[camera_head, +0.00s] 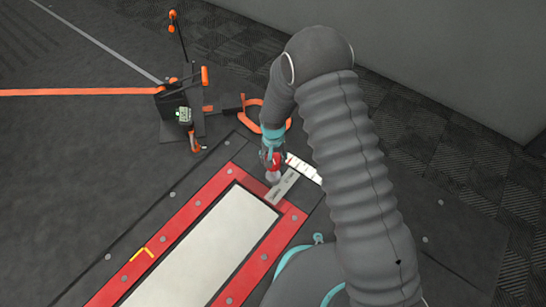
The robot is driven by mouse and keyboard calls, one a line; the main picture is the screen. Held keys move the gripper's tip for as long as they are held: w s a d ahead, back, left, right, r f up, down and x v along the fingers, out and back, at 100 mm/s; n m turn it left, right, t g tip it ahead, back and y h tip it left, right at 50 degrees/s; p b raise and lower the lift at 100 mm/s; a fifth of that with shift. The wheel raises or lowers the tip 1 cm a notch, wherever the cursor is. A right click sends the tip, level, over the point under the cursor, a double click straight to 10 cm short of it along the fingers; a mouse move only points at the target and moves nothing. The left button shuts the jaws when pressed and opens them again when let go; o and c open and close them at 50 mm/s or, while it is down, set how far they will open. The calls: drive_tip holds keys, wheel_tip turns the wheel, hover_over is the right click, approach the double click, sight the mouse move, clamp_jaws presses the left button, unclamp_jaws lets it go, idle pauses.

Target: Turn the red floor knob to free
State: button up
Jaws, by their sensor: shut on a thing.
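My gripper (273,172) points down at the far end of the red-framed floor panel, seen from above. It is shut around the red floor knob (276,158), of which only small red patches show between the gripper parts. A narrow grey label plate (284,187) lies right beside the gripper, at the corner of the red frame. Its lettering is too small to read. The knob's pointing direction is hidden by my gripper.
The red frame (187,212) surrounds a long pale panel (205,250). A black stand with orange parts (182,118) and an orange strap are left of my arm. An orange line (75,92) crosses the floor. A grey wall stands at upper right.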

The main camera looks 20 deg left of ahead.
drive_tip(key=shift+m, duration=0.6)
drive_tip(key=shift+s, duration=0.1)
drive_tip(key=o, duration=1.2)
drive_tip(key=shift+c, duration=0.2)
wheel_tip(320, 180, up, 12)
